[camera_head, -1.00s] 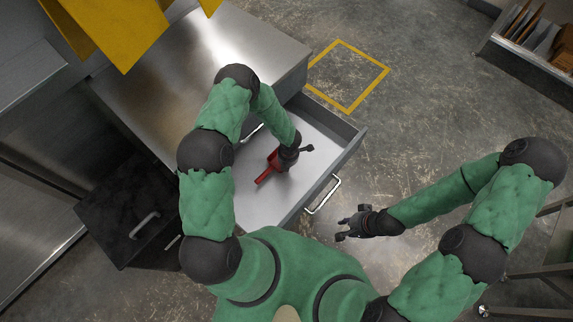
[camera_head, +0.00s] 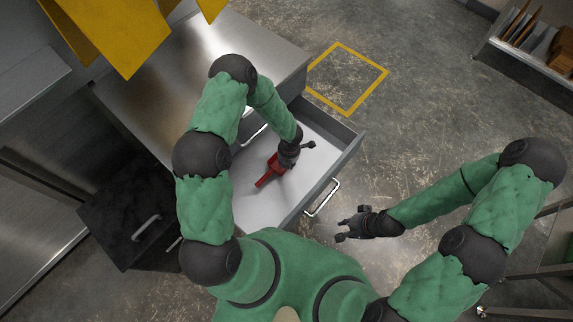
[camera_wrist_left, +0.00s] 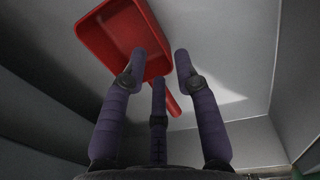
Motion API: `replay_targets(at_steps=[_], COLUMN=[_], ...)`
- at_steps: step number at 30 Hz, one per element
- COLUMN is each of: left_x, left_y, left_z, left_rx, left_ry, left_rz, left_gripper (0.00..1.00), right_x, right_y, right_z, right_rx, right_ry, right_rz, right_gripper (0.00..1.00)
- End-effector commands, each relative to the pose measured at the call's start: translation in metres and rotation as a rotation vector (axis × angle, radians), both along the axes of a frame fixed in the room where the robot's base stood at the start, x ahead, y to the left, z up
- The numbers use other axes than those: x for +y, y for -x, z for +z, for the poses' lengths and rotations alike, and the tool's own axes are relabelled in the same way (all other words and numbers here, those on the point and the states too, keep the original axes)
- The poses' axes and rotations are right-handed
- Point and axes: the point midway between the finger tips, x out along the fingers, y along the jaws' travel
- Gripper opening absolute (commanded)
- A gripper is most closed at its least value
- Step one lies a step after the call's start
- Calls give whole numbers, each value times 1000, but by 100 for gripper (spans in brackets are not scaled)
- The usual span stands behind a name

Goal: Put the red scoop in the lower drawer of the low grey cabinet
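The red scoop (camera_head: 267,175) lies in the pulled-out lower drawer (camera_head: 335,165) of the low grey cabinet (camera_head: 190,70). In the left wrist view the scoop's red pan (camera_wrist_left: 112,38) is beyond the fingers, and its handle (camera_wrist_left: 173,106) runs back below them. My left gripper (camera_wrist_left: 161,62) has its fingers spread above the scoop, with a gap between the tips; in the head view it (camera_head: 284,160) is low inside the drawer. My right gripper (camera_head: 345,229) is empty, fingers apart, in front of the drawer.
A yellow square outline (camera_head: 346,78) marks the floor beyond the drawer. A dark box-like unit with a handle (camera_head: 125,215) stands at the left. A rack with boards (camera_head: 530,50) is at the upper right. Yellow panels (camera_head: 115,35) hang at the upper left.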

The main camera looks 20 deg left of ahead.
Motion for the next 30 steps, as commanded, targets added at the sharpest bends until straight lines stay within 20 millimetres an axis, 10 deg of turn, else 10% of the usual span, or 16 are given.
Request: replay_targets(at_steps=[10, 30], left_x=[-4, -6], left_y=[1, 4], left_z=[54, 58], left_rx=[-1, 4], left_ry=[0, 6], left_rz=[1, 19], left_gripper=[31, 31], right_x=[0, 0], right_y=[0, 0], right_z=[19, 20], right_rx=[0, 0], right_ry=[0, 0], right_rz=[0, 0], right_gripper=[31, 31])
